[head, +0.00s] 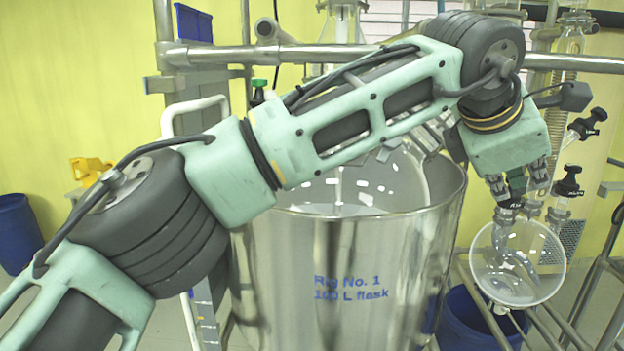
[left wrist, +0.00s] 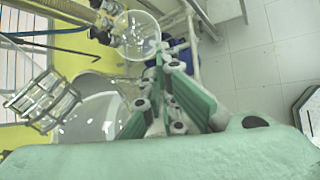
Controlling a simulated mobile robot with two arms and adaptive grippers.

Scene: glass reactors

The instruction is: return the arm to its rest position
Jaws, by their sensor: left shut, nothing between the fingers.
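My left arm stretches across the head view from the lower left to the upper right, in front of the steel vessel. My left gripper (head: 508,210) points down at the right and is shut and empty. Its fingertips are just above or in front of the round glass flask (head: 518,265); I cannot tell whether they touch. In the left wrist view the closed fingers (left wrist: 162,55) reach up towards the same glass flask (left wrist: 137,35). My right gripper is not in view.
A large steel vessel (head: 350,260) marked "Rig No. 1 100 L flask" stands behind my arm. A steel rail (head: 260,55) crosses behind it. Black-handled valves (head: 568,182) and glass tubing stand close right of my gripper. Blue tubs (head: 18,235) and (head: 468,325) stand on the floor.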

